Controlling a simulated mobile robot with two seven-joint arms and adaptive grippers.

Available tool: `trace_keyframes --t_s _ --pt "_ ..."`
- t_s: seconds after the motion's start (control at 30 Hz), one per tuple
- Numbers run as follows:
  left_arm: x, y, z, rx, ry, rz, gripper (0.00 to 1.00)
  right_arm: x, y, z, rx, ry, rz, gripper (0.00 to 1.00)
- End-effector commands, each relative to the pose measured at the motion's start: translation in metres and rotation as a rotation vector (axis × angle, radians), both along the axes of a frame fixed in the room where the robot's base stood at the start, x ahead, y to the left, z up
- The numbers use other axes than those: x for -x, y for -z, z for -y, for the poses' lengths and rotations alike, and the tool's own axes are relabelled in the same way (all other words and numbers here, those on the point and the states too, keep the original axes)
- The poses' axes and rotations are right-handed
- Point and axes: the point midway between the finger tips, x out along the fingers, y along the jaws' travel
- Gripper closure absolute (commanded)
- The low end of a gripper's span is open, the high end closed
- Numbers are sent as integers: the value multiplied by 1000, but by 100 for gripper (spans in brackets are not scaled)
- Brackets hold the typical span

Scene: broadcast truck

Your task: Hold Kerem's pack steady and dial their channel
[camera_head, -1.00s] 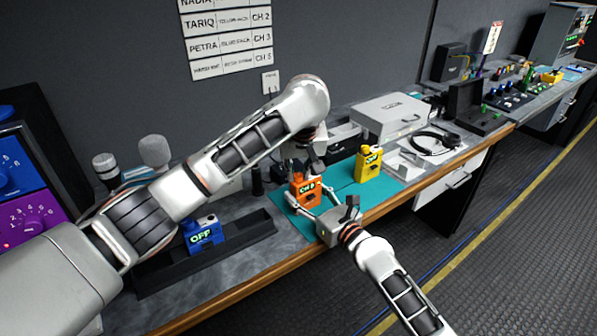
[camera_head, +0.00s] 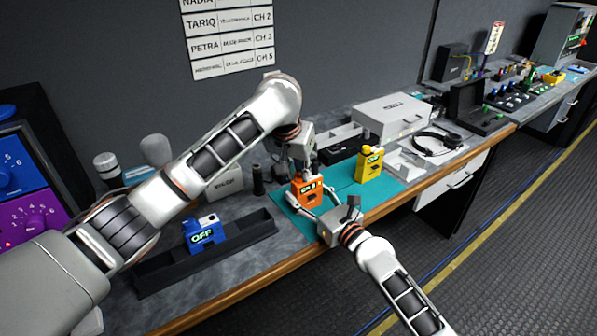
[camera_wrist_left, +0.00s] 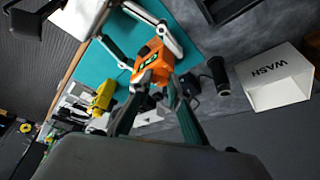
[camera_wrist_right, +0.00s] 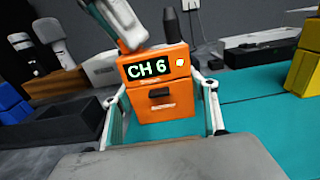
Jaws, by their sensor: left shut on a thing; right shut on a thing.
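The orange pack (camera_wrist_right: 160,92) stands upright on the teal mat (camera_head: 290,227), and its lit display (camera_wrist_right: 148,68) reads CH 6 in the right wrist view. My right gripper (camera_head: 314,200) is shut around the pack, with a finger at each side. My left gripper (camera_wrist_right: 128,40) comes down from above and is shut on the knob on top of the pack; its fingers hide the knob. A dark antenna (camera_wrist_right: 172,27) stands beside it. The orange pack also shows in the left wrist view (camera_wrist_left: 153,60).
A yellow pack (camera_head: 369,165) reading OFF stands on the mat to the right. A blue pack (camera_head: 204,232) reading OFF sits in a black tray (camera_head: 255,233) to the left. The wall chart (camera_head: 228,35) lists Tariq CH 2 and Petra CH 3; its top is cut off.

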Motion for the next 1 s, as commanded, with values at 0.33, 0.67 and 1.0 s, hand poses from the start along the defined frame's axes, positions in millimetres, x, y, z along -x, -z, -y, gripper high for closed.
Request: trace_keyframes --t_s 0.33,0.67,1.0 --pt "0 0 0 2 35 1 100 -1 -1 1 -2 1 1 69" --pt "0 0 0 2 34 1 65 -1 -1 1 -2 1 1 69" --pt "1 -2 0 1 34 1 65 0 -1 0 -1 1 2 69"
